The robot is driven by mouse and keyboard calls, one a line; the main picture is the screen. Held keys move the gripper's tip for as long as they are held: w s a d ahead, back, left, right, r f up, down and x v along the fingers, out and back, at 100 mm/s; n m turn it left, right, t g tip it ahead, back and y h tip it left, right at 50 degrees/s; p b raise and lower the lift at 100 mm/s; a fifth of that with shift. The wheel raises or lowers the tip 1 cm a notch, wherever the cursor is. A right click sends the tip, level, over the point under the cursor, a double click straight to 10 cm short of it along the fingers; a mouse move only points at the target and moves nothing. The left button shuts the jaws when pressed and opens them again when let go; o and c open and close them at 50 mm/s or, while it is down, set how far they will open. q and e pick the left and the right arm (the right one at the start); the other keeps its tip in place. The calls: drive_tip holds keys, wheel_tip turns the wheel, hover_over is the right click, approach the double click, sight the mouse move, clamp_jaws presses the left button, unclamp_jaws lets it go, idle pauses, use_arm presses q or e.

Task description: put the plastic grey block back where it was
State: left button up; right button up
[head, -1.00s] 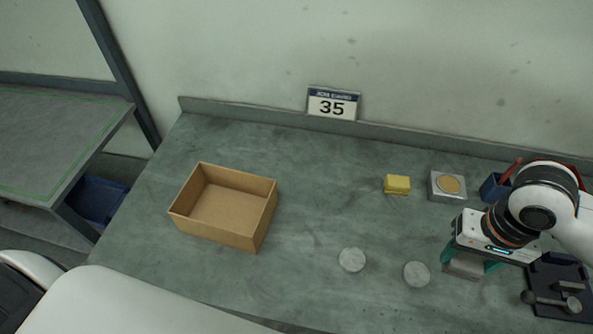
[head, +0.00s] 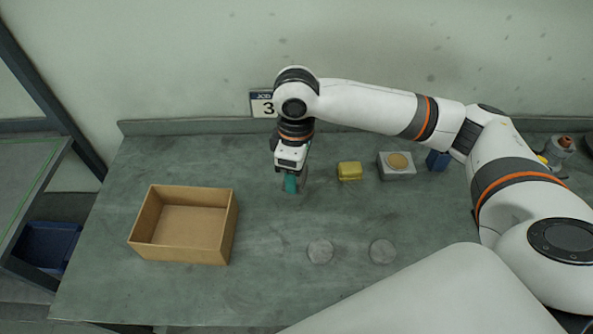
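My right gripper (head: 291,184) hangs fingers-down over the back-middle of the workbench, right of the cardboard box and left of the yellow block. A teal finger faces the camera. A small bit of the plastic grey block (head: 304,182) seems to show beside it; the finger hides most of it. The gripper appears shut on this block. Whether the block touches the bench cannot be told. My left gripper is not in view.
The open, empty cardboard box (head: 183,254) stands at left. A yellow block (head: 349,172) and a grey block with a tan disc (head: 396,166) sit right of the gripper. Two grey discs (head: 320,251) (head: 383,251) lie in front. A number sign (head: 262,104) is partly hidden behind my arm.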

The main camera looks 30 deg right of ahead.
drive_tip(key=w+d+f+n+p, duration=0.1)
drive_tip(key=w+d+f+n, duration=0.3)
drive_tip(key=n, duration=0.9)
drive_tip(key=w+d+r+n+p, duration=0.1)
drive_tip(key=w+d+n+p, duration=0.15)
drive_tip(key=w+n, duration=0.75)
drive_tip(key=s+f+n, duration=0.1)
drive_tip(key=f, duration=0.2)
drive_tip(key=s+f+n+p, duration=0.1)
drive_tip(key=f, duration=0.2)
drive_tip(key=s+f, duration=0.1)
drive_tip(key=f, duration=0.2)
drive_tip(key=shift+s+d+f+n, duration=0.15)
drive_tip(key=shift+s+n, duration=0.1)
drive_tip(key=shift+n, duration=0.15)
drive_tip(key=shift+f, duration=0.35)
drive_tip(key=shift+f, duration=0.15)
drive_tip(key=o, duration=1)
drive_tip(key=shift+c, duration=0.2)
